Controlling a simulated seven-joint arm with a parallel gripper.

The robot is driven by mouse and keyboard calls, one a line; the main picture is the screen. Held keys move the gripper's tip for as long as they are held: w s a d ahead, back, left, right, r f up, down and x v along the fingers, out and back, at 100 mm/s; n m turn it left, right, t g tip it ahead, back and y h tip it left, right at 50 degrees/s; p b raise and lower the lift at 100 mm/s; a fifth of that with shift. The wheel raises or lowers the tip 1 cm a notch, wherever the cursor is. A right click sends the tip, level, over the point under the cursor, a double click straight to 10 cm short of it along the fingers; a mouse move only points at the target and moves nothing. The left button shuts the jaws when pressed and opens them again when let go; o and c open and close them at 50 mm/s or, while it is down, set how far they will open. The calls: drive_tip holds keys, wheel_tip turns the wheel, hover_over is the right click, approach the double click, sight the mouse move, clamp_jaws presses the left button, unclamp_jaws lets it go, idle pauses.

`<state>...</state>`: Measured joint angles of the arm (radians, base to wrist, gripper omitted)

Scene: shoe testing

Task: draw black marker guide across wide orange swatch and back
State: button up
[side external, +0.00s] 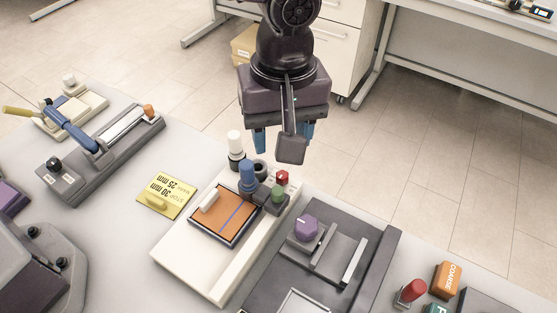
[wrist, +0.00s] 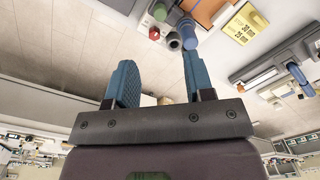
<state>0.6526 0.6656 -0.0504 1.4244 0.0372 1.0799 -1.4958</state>
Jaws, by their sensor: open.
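The wide orange swatch (side external: 217,219) lies in a dark frame on a long white base, with a blue line across it and a small pale block on its left part. It shows partly at the top of the wrist view (wrist: 208,9). Behind it stand a blue knob (side external: 247,176), a short black cylinder (side external: 260,167) and a white cylinder with a black band (side external: 235,146). I cannot tell for sure which is the black marker guide. My gripper (side external: 283,148) is open and empty, above and behind these parts, apart from them; it also shows in the wrist view (wrist: 158,80).
A green knob (side external: 278,194) and red knob (side external: 282,177) stand beside the blue one. A yellow card (side external: 166,195) lies left of the base. A grey fixture with a purple knob (side external: 306,227) stands right. A blue-handled device (side external: 75,130) is at left.

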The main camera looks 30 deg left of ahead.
sight(278, 191)
wheel_tip(278, 191, down, 13)
drive_tip(key=shift+s+a+r, duration=0.1)
drive_tip(key=shift+s+r, duration=0.05)
idle(0.4)
clamp_jaws()
